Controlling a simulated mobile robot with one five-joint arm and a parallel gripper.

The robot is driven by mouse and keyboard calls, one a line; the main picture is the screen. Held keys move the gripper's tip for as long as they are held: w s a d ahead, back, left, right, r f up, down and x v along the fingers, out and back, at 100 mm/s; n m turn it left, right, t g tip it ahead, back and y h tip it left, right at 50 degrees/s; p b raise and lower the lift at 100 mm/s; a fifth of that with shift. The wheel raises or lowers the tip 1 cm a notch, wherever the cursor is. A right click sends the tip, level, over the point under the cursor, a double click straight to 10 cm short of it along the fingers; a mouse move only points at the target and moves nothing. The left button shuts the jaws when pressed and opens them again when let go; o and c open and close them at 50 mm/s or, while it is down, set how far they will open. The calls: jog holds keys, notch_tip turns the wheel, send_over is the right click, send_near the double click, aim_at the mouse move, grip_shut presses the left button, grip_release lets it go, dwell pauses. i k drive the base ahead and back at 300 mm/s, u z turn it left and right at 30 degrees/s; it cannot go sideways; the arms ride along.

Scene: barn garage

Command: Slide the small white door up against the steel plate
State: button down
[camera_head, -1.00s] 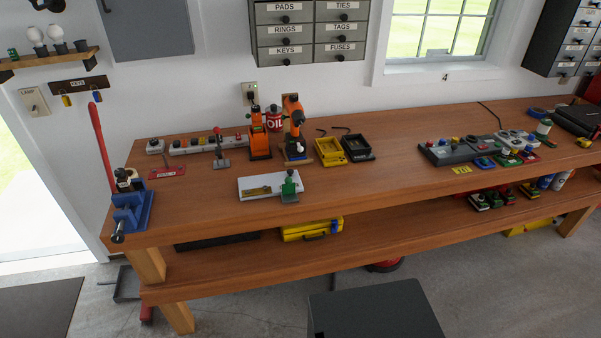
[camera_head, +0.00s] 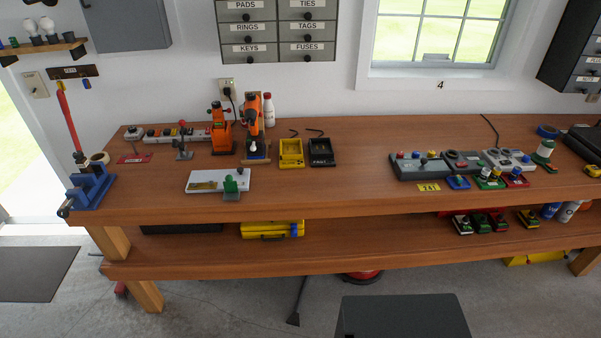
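A flat white panel (camera_head: 236,176) lies on the wooden workbench (camera_head: 330,192), left of centre near the front edge. It has a yellowish strip (camera_head: 204,186) on its left part. A green block or clamp (camera_head: 230,187) stands at its front. I cannot tell whether this panel is the small white door, and no steel plate can be made out for certain. A grey cabinet door (camera_head: 126,22) hangs on the wall at upper left and looks closed. My gripper is not in view.
Orange tools (camera_head: 254,125), a power strip (camera_head: 176,134), a yellow tray (camera_head: 291,152) and a black tray (camera_head: 321,152) stand behind the panel. A blue vise (camera_head: 92,187) sits at the left end. Grey control boxes (camera_head: 432,166) are at right. Bare bench lies between.

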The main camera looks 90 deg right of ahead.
aim_at(242, 175)
jog(key=k, duration=1.65)
jog(key=z, duration=0.9)
jog(key=i, duration=1.5)
